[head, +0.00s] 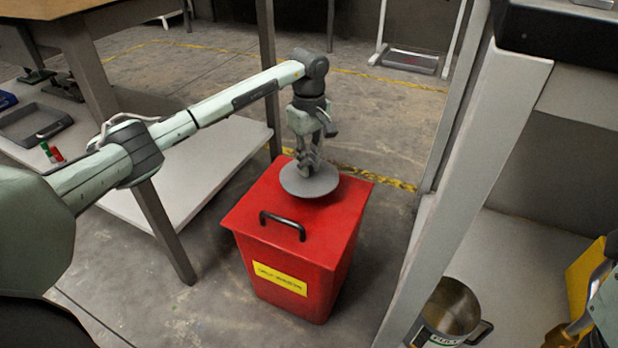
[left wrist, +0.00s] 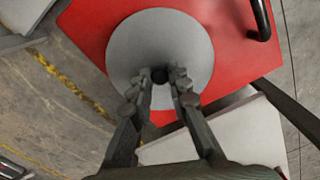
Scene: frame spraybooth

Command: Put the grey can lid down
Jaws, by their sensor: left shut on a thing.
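The grey can lid (head: 309,181) is a round grey disc, level, at the back part of the red bin's top. In the left wrist view the lid (left wrist: 160,35) covers part of the red surface. My left gripper (head: 309,163) points down over the lid's middle. Its fingers (left wrist: 163,76) are shut on the dark knob at the lid's centre. I cannot tell whether the lid touches the bin top or hangs just above it. My right gripper does not show clearly; only a piece of an arm is at the right edge of the head view.
The red bin (head: 300,262) has a black handle (head: 283,225) and a yellow label. A metal pot (head: 447,311) stands at the lower right behind a grey post. A low white shelf (head: 205,160) with a tray (head: 35,124) is at the left. Open floor lies behind the bin.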

